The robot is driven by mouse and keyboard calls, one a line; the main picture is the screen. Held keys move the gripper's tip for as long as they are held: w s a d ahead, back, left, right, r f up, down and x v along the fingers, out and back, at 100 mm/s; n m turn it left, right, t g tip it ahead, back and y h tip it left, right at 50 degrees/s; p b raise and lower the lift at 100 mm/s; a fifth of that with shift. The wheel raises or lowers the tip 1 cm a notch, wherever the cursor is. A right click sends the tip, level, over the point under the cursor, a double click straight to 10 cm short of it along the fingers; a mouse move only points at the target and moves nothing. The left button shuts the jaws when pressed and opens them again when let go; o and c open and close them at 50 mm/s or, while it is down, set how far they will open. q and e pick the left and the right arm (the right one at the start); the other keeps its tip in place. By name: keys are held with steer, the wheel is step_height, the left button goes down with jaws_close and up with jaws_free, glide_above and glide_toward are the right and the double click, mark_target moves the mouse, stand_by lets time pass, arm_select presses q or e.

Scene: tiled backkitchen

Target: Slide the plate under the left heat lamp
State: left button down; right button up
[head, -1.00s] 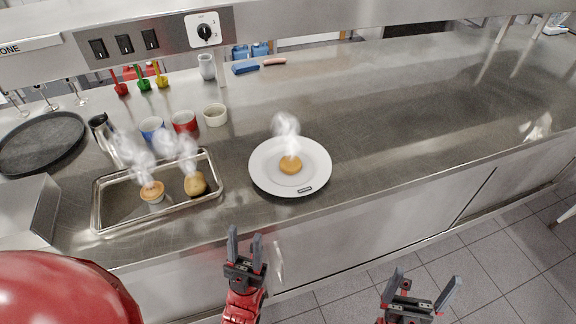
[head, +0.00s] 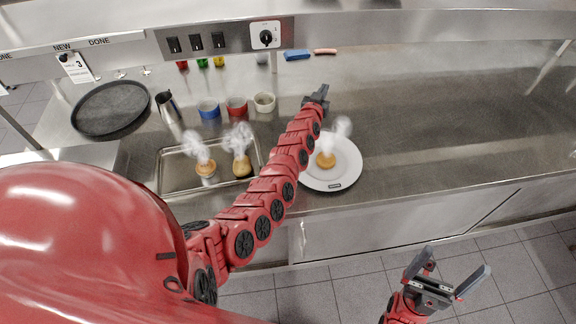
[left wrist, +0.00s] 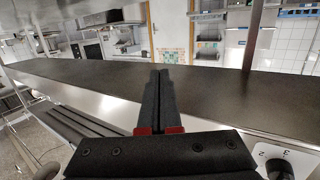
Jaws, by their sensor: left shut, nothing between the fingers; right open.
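The white plate (head: 349,172) lies on the steel counter, with a small steaming golden pastry (head: 326,159) on it. My left arm reaches across the counter along the plate's left side and hides part of its left rim. My left gripper (head: 321,93) is beyond the plate's far edge, shut and empty; its closed fingers also show in the left wrist view (left wrist: 160,95). My right gripper (head: 458,263) is open and empty, in front of the counter, over the floor. No heat lamp can be made out beneath the overhead shelf.
A steel tray (head: 168,172) with two steaming pastries stands left of the plate. Behind it are a steel jug (head: 168,107), several cups and a round dark tray (head: 108,108). The overhead shelf carries a knob panel (head: 265,37). The counter to the right is clear.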

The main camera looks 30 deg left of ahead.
arm_select(q)
steer(key=s+d+f+m+g+h, duration=0.3)
steer(key=d+m+g+h, duration=0.15)
steer(key=m+g, duration=0.3)
steer(key=s+a+f+m+g+y, duration=0.1)
steer(key=s+a+f+m+g, duration=0.25)
steer(key=s, duration=0.65)
steer(key=s+a+f+m+g+y, duration=0.1)
steer(key=s+a+f+g+y, duration=0.1)
steer(key=s+a+g, duration=0.65)
steer(key=f+t+b, duration=0.1)
steer(key=f+b, duration=0.1)
steer(key=f, duration=0.1)
steer(key=s+d+f+t+b, duration=0.1)
steer(key=f+b, duration=0.2)
steer(key=f, duration=0.1)
steer(key=s+d+f+t+b, duration=0.1)
steer(key=f+b, duration=0.2)
steer(key=shift+s+f, duration=0.25)
steer(key=shift+f, duration=0.05)
steer(key=shift+w+d+r+p, duration=0.5)
steer(key=shift+w+d+p, duration=0.25)
steer(key=shift+p, duration=0.2)
steer(key=shift+w+d+f, duration=0.1)
steer(key=shift+w+d, duration=0.4)
steer(key=shift+d, duration=0.15)
